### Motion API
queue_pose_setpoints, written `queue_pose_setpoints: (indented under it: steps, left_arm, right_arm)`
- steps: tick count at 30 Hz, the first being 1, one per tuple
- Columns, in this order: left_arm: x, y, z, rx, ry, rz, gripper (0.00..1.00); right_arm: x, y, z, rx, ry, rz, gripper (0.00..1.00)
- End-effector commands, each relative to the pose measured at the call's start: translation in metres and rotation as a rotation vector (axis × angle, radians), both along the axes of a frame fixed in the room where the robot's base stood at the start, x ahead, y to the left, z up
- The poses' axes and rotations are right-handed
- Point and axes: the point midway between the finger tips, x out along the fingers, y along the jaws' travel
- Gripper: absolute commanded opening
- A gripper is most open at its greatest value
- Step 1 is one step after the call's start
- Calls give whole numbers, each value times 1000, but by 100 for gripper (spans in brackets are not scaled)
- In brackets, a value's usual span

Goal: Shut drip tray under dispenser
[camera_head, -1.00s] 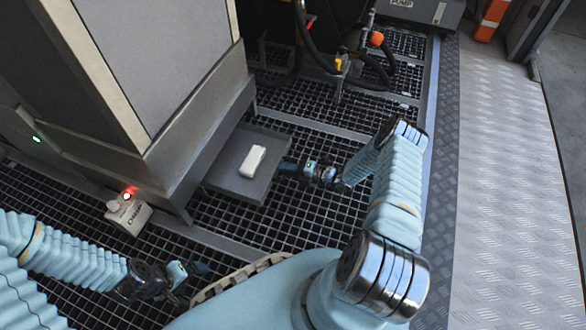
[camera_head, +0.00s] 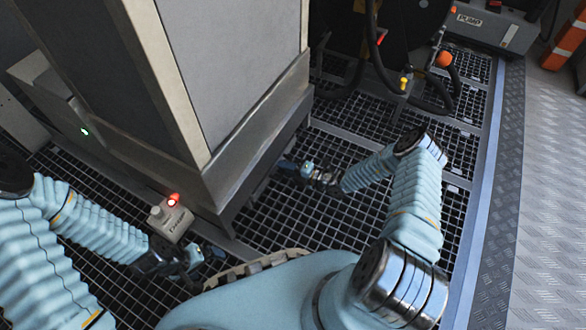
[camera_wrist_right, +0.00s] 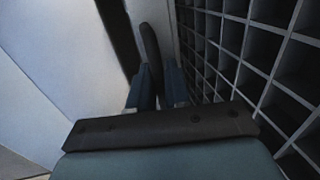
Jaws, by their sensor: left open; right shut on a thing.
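The drip tray (camera_head: 262,176) shows only as a dark front edge under the right face of the dispenser (camera_head: 225,100); its inside is hidden. My right gripper (camera_head: 284,164) is at that edge, low over the grating. In the right wrist view its fingers (camera_wrist_right: 157,92) are shut on a thin dark upright piece (camera_wrist_right: 151,48), which looks like the tray's handle or lip. My left gripper (camera_head: 208,258) is open and empty above the grating, in front of the dispenser, beside a small box with a red light.
The small box (camera_head: 170,222) with a lit red lamp stands at the dispenser's foot. Hoses (camera_head: 375,85) with an orange part (camera_head: 444,59) hang at the back. A pump unit (camera_head: 490,25) stands at the back right.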

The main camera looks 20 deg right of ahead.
Motion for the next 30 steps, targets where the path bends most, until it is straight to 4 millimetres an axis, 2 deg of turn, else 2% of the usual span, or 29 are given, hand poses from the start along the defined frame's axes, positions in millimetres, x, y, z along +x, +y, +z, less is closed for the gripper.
queue_pose_setpoints:
  steps: [14,15,17,26,30]
  left_arm:
    - [0,0,0,0,0,0,92]
    - [0,0,-1,0,0,0,92]
    - [0,0,-1,0,0,0,92]
    - [0,0,1,0,0,0,92]
    - [0,0,6,0,1,0,92]
  right_arm:
    - [7,4,4,3,-9,-2,0]
    - [7,4,4,3,-9,-2,22]
    - [7,4,4,3,-9,-2,30]
    - [4,3,5,5,-9,-2,30]
    - [-11,-11,10,3,-6,-3,30]
